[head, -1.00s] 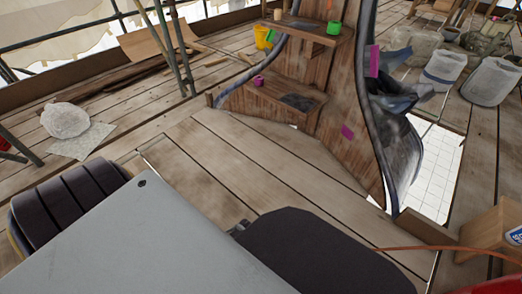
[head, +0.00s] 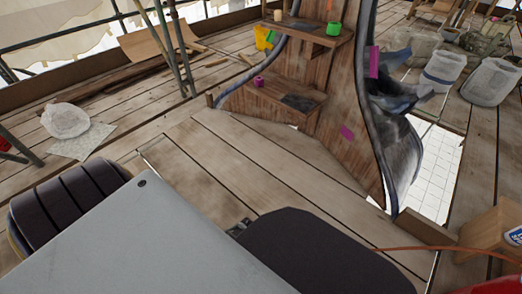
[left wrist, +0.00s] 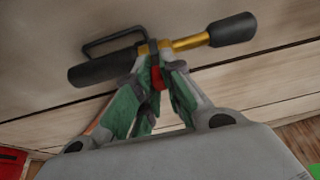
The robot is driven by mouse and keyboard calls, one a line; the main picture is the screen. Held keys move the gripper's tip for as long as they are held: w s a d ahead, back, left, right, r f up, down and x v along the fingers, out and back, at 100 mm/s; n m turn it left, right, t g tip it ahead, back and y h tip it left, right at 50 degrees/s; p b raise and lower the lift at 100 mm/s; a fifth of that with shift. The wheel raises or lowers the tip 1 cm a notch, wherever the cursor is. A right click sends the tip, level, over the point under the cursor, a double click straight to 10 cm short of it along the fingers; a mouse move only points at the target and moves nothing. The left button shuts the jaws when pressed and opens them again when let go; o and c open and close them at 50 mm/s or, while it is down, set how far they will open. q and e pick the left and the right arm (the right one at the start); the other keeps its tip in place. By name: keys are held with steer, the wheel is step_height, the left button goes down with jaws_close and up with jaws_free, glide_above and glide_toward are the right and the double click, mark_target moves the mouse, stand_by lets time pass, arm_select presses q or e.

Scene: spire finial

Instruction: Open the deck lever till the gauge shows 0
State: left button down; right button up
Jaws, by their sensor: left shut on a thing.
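In the left wrist view a fitting that looks like the deck lever (left wrist: 190,42) lies along the plank deck. It has a black cylinder with a wire-like loop on the left, a brass shaft, and a black grip on the right. My left gripper (left wrist: 155,75), with green fingers, is shut at its middle, around a red part there. The fingers hide part of the lever. How far the lever is turned I cannot tell. No gauge can be made out in either view. My right gripper is not in view.
In the head view a wooden stand with shelves (head: 290,103) rises from the plank deck. An opening (head: 440,170) over a white grid lies at its right. Sacks (head: 490,80) stand at the back right.

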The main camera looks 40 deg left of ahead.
arm_select(q)
steer(key=shift+w+g+p, duration=0.4)
steer(key=shift+g+p, duration=0.15)
steer(key=shift+g, duration=0.25)
steer(key=shift+w+d+f+g, duration=0.1)
steer(key=shift+w+g, duration=0.05)
steer(key=shift+g, duration=0.25)
steer(key=shift+w+f+g+b, duration=0.1)
steer(key=shift+w+g+b, duration=0.15)
steer(key=shift+g, duration=0.4)
steer(key=shift+w+f+g+b, duration=0.1)
steer(key=shift+w+g+b, duration=0.1)
steer(key=shift+g, duration=0.45)
steer(key=c, duration=1.5)
jaws_free()
steer(key=shift+w+r, duration=0.1)
steer(key=shift+r, duration=0.05)
steer(key=shift+r, duration=0.2)
steer(key=shift+w+r, duration=0.2)
steer(key=shift+r, duration=2.65)
steer(key=shift+w+r, duration=0.15)
steer(key=shift+r, duration=2.7)
